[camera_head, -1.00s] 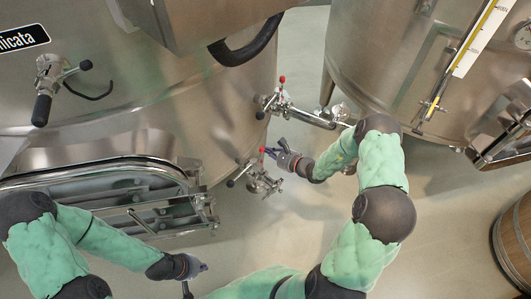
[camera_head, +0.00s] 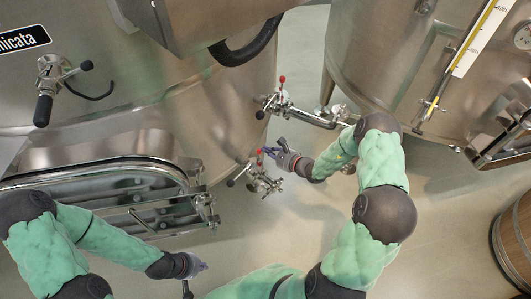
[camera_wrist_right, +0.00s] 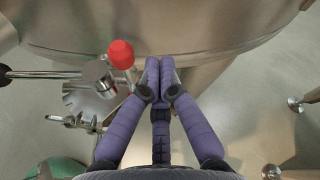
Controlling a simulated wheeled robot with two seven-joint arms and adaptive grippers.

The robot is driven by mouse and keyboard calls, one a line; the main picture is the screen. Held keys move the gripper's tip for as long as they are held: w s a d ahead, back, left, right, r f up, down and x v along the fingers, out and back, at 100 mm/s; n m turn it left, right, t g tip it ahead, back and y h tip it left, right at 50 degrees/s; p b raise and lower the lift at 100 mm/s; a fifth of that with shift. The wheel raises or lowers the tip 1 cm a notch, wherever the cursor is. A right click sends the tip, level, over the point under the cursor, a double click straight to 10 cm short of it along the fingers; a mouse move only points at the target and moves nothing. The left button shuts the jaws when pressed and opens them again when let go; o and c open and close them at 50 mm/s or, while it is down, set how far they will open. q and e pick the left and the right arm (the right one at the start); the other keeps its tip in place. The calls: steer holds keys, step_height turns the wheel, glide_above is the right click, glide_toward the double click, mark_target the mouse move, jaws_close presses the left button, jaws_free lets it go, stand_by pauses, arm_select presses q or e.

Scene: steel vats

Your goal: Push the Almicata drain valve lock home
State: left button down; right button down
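The Almicata vat (camera_head: 170,90) is the large steel one at the left, its label (camera_head: 22,40) partly cut off. Its drain valve (camera_head: 262,183) sits low on the right side, with a lock tipped by a red knob (camera_head: 259,153). In the right wrist view the red knob (camera_wrist_right: 121,54) stands just left of my fingertips, and a black-ended handle (camera_wrist_right: 8,75) reaches left. My right gripper (camera_head: 272,147) has its purple fingers (camera_wrist_right: 159,62) together, with nothing between them. Whether they touch the lock is unclear. My left gripper (camera_head: 201,267) is low at the left, its opening too small to judge.
A second red-tipped valve (camera_head: 282,98) with a pipe is above the drain valve. Another steel vat (camera_head: 385,60) stands at the right. A manway door frame (camera_head: 100,172) is at the left, a barrel (camera_head: 515,240) at the right. Floor between is clear.

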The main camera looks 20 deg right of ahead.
steer(key=shift+d, duration=0.15)
steer(key=shift+w+d, duration=0.2)
steer(key=shift+d, duration=0.25)
steer(key=p+v, duration=0.2)
steer(key=v, duration=0.6)
steer(key=shift+p, duration=0.3)
stand_by(0.3)
